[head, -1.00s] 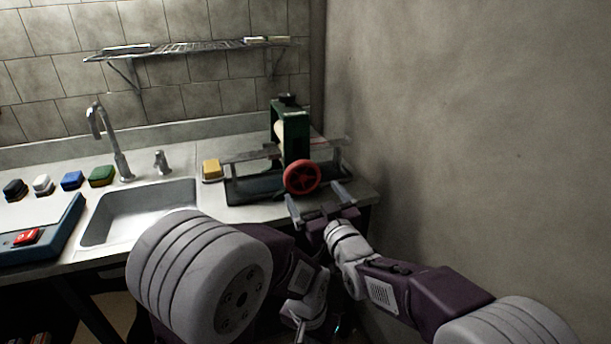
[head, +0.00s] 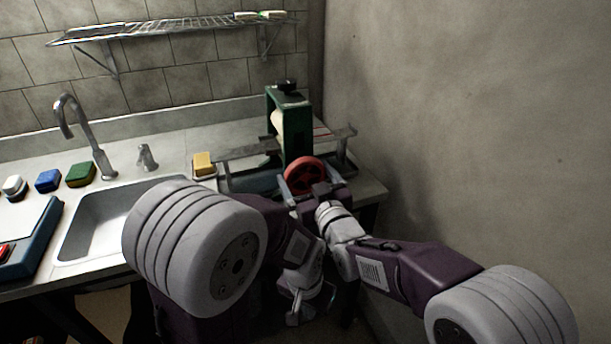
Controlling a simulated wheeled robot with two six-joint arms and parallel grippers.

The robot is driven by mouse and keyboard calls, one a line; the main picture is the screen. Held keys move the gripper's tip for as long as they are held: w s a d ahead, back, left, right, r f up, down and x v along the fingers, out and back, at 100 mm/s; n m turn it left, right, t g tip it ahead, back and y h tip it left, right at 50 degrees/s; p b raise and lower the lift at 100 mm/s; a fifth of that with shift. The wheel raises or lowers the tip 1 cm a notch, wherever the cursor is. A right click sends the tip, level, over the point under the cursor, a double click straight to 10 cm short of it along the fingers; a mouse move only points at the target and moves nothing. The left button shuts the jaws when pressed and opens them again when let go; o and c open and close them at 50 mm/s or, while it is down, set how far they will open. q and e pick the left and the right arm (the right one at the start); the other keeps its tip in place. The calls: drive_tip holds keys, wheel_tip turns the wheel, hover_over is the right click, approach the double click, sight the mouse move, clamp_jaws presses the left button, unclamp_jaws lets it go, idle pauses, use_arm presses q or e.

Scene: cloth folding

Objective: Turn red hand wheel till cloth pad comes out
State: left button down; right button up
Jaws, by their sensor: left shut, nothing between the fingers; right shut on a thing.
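The red hand wheel (head: 305,172) is on the front of the green wringer frame (head: 297,128), at the right end of the counter. My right gripper (head: 308,184) is at the wheel, with its fingers on either side of the rim, shut on it. A pale roller (head: 276,124) shows at the left of the frame. I cannot make out a cloth pad in it. My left gripper (head: 294,318) is low in front of the counter, shut and empty, partly hidden by my arm.
A yellow block (head: 204,164) lies left of the wringer. The sink (head: 112,215) with its tap (head: 84,135) is further left. Green (head: 81,174), blue (head: 48,180) and white (head: 14,187) blocks line the counter. A bare wall (head: 470,120) bounds the right side.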

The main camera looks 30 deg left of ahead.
drive_tip(key=shift+f+m, duration=0.15)
drive_tip(key=shift+m, duration=0.15)
drive_tip(key=m+b, duration=0.1)
drive_tip(key=m, duration=0.1)
drive_tip(key=shift+f+m+b, duration=0.1)
drive_tip(key=shift+m+b, duration=0.2)
drive_tip(key=shift+m, duration=0.1)
drive_tip(key=m+b, duration=0.1)
drive_tip(key=m, duration=0.3)
drive_tip(key=shift+b, duration=0.35)
drive_tip(key=m+b, duration=0.1)
drive_tip(key=m, duration=0.3)
drive_tip(key=shift+m, duration=0.4)
drive_tip(key=shift+m+b, duration=0.55)
drive_tip(key=shift+m, duration=1.05)
drive_tip(key=o, duration=1)
drive_tip(key=shift+o, duration=0.2)
drive_tip(key=shift+a, duration=0.2)
